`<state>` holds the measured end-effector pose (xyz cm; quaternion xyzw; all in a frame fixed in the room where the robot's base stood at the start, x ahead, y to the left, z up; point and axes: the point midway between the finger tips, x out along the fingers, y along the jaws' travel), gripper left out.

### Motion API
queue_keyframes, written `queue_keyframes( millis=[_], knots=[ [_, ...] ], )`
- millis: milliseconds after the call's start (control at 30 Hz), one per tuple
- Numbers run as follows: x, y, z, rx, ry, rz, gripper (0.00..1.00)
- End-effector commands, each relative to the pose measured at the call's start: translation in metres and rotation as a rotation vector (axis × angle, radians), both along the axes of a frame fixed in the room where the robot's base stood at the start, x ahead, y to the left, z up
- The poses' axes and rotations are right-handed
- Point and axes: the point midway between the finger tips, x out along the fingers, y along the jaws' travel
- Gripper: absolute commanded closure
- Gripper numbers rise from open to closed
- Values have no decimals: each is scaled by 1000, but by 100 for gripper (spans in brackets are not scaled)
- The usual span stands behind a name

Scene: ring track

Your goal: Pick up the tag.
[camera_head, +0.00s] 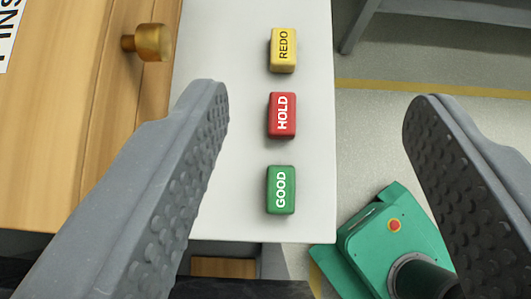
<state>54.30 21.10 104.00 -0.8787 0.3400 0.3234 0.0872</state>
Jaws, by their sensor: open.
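Three block-shaped tags lie in a column on a white surface (230,225). The yellow tag (283,50) reads REDO and is farthest up the picture. The red tag (282,115) reads HOLD and is in the middle. The green tag (281,190) reads GOOD and is nearest the surface's lower edge. My gripper (318,100) is open, with one grey studded finger at left and one at right. In the picture the red and green tags show between the fingers, and nothing is held. The height of the fingers above the tags is hard to tell.
A wooden front with a brass knob (150,42) borders the white surface on the left. Below right, beyond the surface's edge, is a green machine (395,245) with a red button. Grey floor with a yellow line (430,88) lies at right.

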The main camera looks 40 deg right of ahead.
Motion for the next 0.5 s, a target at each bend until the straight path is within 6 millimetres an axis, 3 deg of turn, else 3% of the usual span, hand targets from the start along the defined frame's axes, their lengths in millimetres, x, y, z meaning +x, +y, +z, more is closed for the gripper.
queue_keyframes(
  millis=[33,200,367,500],
  knots=[
    [-5,16,-31,-34,-22,-23,45],
    [-21,48,-74,-96,-131,-99,45],
    [-29,61,-88,-115,-195,-127,45],
    [-25,56,-95,-119,-210,-137,45]
  ],
)
